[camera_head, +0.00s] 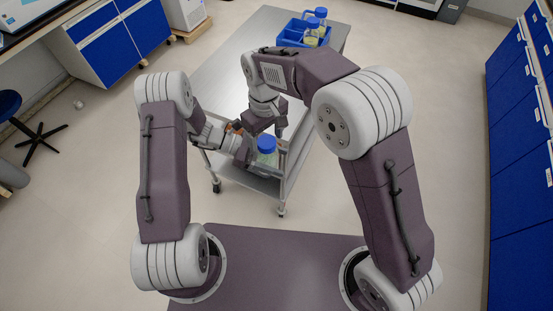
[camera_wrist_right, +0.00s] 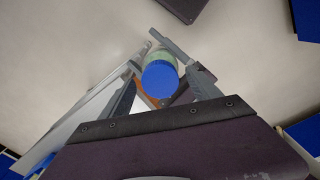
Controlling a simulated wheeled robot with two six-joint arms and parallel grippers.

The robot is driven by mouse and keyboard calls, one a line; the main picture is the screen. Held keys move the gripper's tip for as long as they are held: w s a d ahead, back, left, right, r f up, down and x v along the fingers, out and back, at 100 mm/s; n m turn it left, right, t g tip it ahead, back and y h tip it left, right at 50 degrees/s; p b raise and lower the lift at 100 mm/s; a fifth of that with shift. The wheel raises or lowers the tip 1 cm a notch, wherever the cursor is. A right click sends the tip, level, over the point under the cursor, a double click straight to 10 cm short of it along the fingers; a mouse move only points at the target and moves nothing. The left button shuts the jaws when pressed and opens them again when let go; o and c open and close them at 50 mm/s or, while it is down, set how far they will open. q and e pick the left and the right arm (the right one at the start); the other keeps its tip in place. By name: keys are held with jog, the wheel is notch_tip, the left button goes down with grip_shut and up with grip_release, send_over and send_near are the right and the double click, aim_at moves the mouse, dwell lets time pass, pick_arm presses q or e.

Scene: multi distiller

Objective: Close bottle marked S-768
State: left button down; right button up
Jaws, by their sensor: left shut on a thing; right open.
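A glass bottle with pale green contents (camera_head: 266,159) and a blue cap (camera_head: 266,144) on its top is held just beyond the near end of the steel cart. My left gripper (camera_head: 268,163) comes from the left and is shut around the bottle's body. My right gripper (camera_head: 267,133) points down from above, open, its fingers by the cap. In the right wrist view the cap (camera_wrist_right: 160,77) lies between the open fingers of my right gripper (camera_wrist_right: 162,78), with the bottle body (camera_wrist_right: 162,56) partly showing behind it. No marking on the bottle is readable.
The steel cart (camera_head: 222,75) extends away behind the grippers. A blue crate (camera_head: 290,33) with other blue-capped bottles (camera_head: 312,32) stands at its far end. Blue cabinets (camera_head: 518,150) line the right. A blue-fronted bench (camera_head: 105,50) and stool (camera_head: 8,104) are at left. The floor between is clear.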

notch_tip(320, 180, up, 12)
jog(key=shift+f, duration=0.2)
jog(key=shift+d, duration=0.1)
jog(key=d+f+m, duration=0.3)
jog(key=d+f, duration=0.1)
jog(key=d, duration=0.3)
jog(key=d+f+m, duration=0.2)
jog(key=d+f, duration=0.2)
jog(key=d, duration=0.3)
jog(key=s+d+f+m+t, duration=0.1)
jog(key=s+d+f+m, duration=0.3)
jog(key=s+d+f, duration=0.3)
jog(key=s+d, duration=0.3)
jog(key=s, duration=0.1)
jog(key=shift+s+d+f+m, duration=0.15)
jog(key=shift+d+m, duration=0.2)
jog(key=shift+m, duration=0.05)
